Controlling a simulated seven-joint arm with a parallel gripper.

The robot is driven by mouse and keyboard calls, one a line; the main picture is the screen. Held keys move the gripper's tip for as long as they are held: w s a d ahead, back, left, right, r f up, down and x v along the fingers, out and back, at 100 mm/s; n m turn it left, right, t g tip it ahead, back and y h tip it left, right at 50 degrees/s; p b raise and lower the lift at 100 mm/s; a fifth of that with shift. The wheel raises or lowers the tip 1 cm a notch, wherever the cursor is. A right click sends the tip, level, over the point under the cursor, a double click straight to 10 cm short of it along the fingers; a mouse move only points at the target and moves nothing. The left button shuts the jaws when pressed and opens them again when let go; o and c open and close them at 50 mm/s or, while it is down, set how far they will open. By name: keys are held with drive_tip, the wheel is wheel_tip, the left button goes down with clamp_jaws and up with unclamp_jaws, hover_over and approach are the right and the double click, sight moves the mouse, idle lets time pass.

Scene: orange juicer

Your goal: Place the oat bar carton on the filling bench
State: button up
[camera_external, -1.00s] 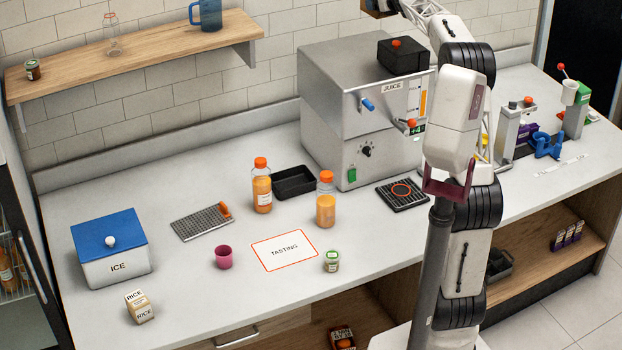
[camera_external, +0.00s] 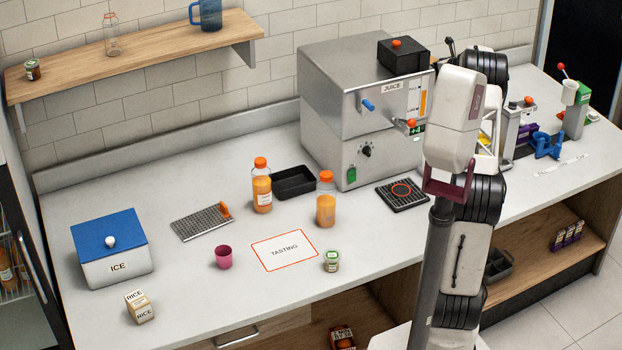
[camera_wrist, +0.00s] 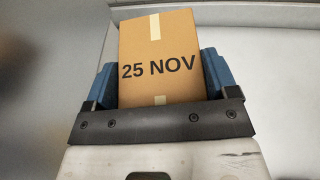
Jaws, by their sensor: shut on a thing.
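In the wrist view, my gripper (camera_wrist: 158,80) has its two blue fingers shut on the sides of a brown carton (camera_wrist: 158,40) printed "25 NOV", with pale tape on it. No oat bar name shows on the visible face. Pale flat surfaces lie around the carton in that view; whether it touches any cannot be told. In the external view my gripper and the carton are hidden behind my arm. The long pale counter (camera_external: 190,290) is in view; a small white label (camera_external: 562,166) lies at its right end, too small to read surely.
The steel juicer (camera_external: 325,110) stands close left of my arm. Right of my arm are a blue device (camera_external: 546,146) and a green-and-white stand (camera_external: 577,110). Two orange bottles (camera_external: 262,188) (camera_external: 326,205), a pink cup (camera_external: 224,259) and a jar (camera_external: 332,261) stand on the counter's left part.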

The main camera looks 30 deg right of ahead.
drive_tip(key=s+f+n+y, duration=0.1)
drive_tip(key=s+f, duration=0.1)
drive_tip(key=f, duration=0.6)
drive_tip(key=s+f+n+y, duration=0.1)
drive_tip(key=s+f, duration=0.2)
drive_tip(key=f, duration=0.6)
drive_tip(key=shift+s+a+g, duration=0.25)
drive_tip(key=shift+s+g, duration=0.1)
drive_tip(key=shift+g, duration=0.05)
drive_tip(key=shift+f, duration=0.15)
drive_tip(key=shift+f, duration=3.05)
drive_tip(key=shift+f, duration=0.1)
drive_tip(key=shift+f, duration=1.8)
drive_tip(key=shift+f, duration=0.1)
drive_tip(key=o, duration=0.9)
